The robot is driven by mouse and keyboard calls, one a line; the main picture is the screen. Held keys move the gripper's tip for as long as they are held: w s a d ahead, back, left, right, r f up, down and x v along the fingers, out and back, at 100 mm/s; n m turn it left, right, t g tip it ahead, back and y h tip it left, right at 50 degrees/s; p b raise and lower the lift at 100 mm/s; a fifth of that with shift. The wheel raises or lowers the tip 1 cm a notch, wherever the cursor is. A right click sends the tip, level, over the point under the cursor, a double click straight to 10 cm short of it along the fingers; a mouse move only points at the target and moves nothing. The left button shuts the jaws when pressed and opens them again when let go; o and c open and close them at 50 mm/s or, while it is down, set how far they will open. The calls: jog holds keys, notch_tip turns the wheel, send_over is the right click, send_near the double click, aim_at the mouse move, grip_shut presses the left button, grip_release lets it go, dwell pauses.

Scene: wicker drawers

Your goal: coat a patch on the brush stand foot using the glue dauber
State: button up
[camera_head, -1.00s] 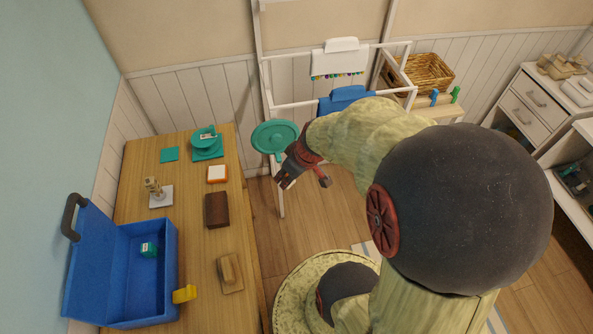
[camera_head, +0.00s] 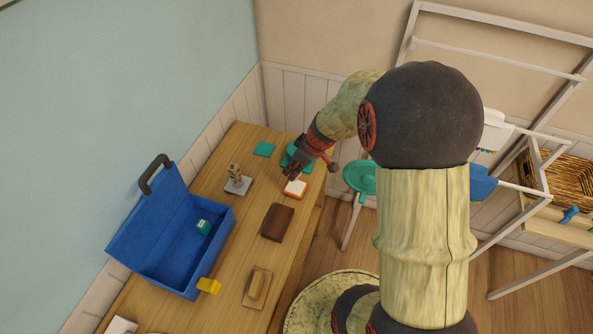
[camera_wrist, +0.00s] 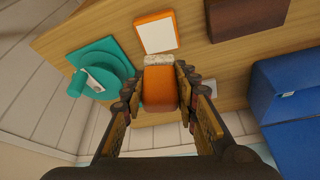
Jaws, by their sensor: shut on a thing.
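My gripper (camera_head: 292,172) is over the far part of the wooden table, close to the orange-edged white pad (camera_head: 295,189). In the wrist view my gripper (camera_wrist: 159,88) is shut on an orange block-like handle with a pale speckled end, apparently the glue dauber (camera_wrist: 159,88). The pale end points toward the pad (camera_wrist: 157,33); contact cannot be told. A grey plate with a wooden upright, perhaps the brush stand (camera_head: 239,187), stands left of my gripper in the head view. In the wrist view the fingers hide much of the table there.
A teal round piece on a teal square (camera_wrist: 103,68) lies beside the pad, partly behind my gripper in the head view. A brown block (camera_head: 277,222), a wooden block on a board (camera_head: 257,287) and an open blue toolbox (camera_head: 172,262) occupy the table. A teal disc (camera_head: 360,177) stands beyond its right edge.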

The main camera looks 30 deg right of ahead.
aim_at(299, 175)
jog(key=shift+d+f+b, duration=0.1)
jog(key=shift+f+b, duration=1)
jog(key=shift+f, duration=1.65)
jog(key=shift+f+b, duration=0.5)
jog(key=shift+b, duration=0.1)
jog(key=shift+s+f+b, duration=0.15)
jog(key=shift+f+b, duration=0.05)
jog(key=shift+b, duration=0.25)
dwell(1.3)
jog(key=shift+r+p, duration=1.7)
jog(key=shift+r, duration=1.95)
